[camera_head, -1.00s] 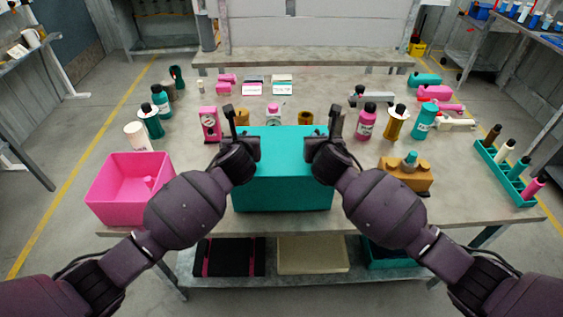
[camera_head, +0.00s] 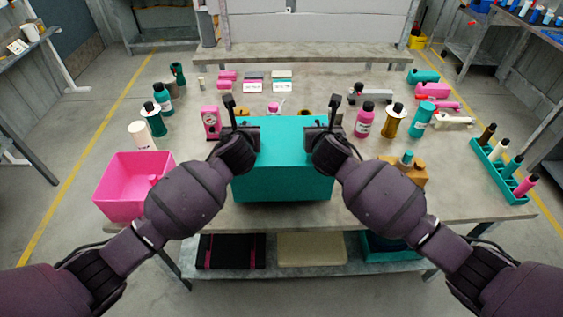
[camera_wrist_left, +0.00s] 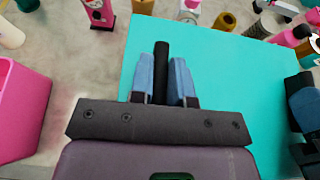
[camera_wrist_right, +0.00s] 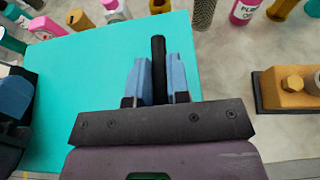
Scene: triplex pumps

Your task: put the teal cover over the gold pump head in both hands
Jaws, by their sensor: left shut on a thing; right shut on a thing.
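The teal cover (camera_head: 283,165) is a large box shape, held level in front of me between my two hands. My left gripper (camera_wrist_left: 162,78) is shut on a black upright handle at its left side. My right gripper (camera_wrist_right: 157,80) is shut on a matching handle at its right side. A gold block with hex fittings on a dark base (camera_wrist_right: 288,88), seemingly the gold pump head, is beside the cover in the right wrist view. In the head view this gold block (camera_head: 412,171) is right of the cover, partly behind my right arm. The cover's underside is hidden.
A pink open bin (camera_head: 120,185) stands at the table's left. Several bottles stand left and right of centre, and a teal rack (camera_head: 502,172) is at the right edge. Small gold cylinders (camera_wrist_left: 225,21) stand behind the cover. The grey table (camera_head: 240,217) shows bare surface in front.

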